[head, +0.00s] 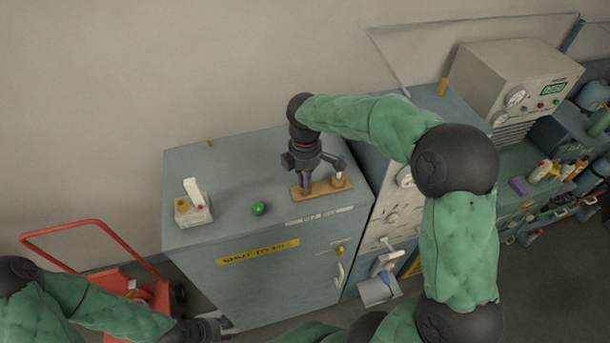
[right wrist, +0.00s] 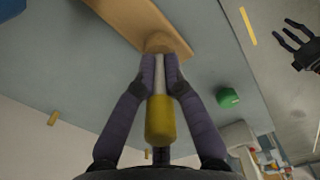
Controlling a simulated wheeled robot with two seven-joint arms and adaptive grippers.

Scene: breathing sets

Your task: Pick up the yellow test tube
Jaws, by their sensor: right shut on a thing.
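The yellow test tube (right wrist: 160,120) has a yellow top and a pale body, seen in the right wrist view. My right gripper (right wrist: 160,75) is shut on its pale body, with a finger on each side. Beyond the fingertips is the wooden rack (right wrist: 130,18); I cannot tell whether the tube's end still sits in it. In the head view the rack (head: 322,187) lies on the grey cabinet top, with my right gripper (head: 306,188) over its left part, hiding the tube. My left gripper (right wrist: 300,45) is empty, fingers spread, away from the rack; in the head view it is at the bottom edge.
A green ball-like object (head: 259,208) lies left of the rack. A white device (head: 192,206) stands further left on the cabinet top (head: 235,165). A beige gauge box (head: 500,75) stands at the back right. A red cart (head: 75,225) is on the floor at left.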

